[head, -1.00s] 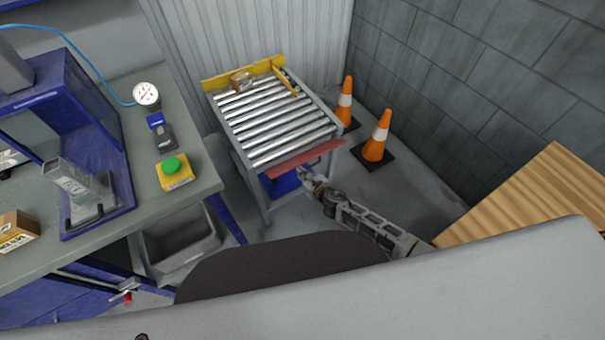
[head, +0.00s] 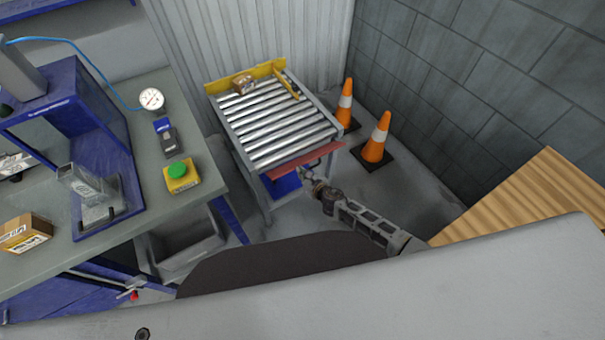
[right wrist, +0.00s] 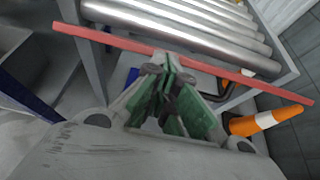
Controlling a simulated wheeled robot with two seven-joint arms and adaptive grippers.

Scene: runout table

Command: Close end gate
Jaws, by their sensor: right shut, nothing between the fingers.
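The end gate is a long red bar (head: 292,168) across the near end of the roller table (head: 240,153). In the right wrist view the red gate (right wrist: 245,82) runs slantwise from upper left to right, in front of the rollers. My right gripper (head: 306,173) is at the near side of the gate, around its middle. In the right wrist view its fingers (right wrist: 166,68) are shut with nothing between them, and the tips are close against the gate's edge. I cannot tell whether they touch it. My left gripper is not in view.
Two orange cones (head: 376,140) stand right of the roller table by the block wall. A small carton (head: 243,83) lies at its far end by the yellow stop. The workbench (head: 130,215) is on the left, a grey bin (head: 185,248) below it. Wooden boards (head: 550,205) are at right.

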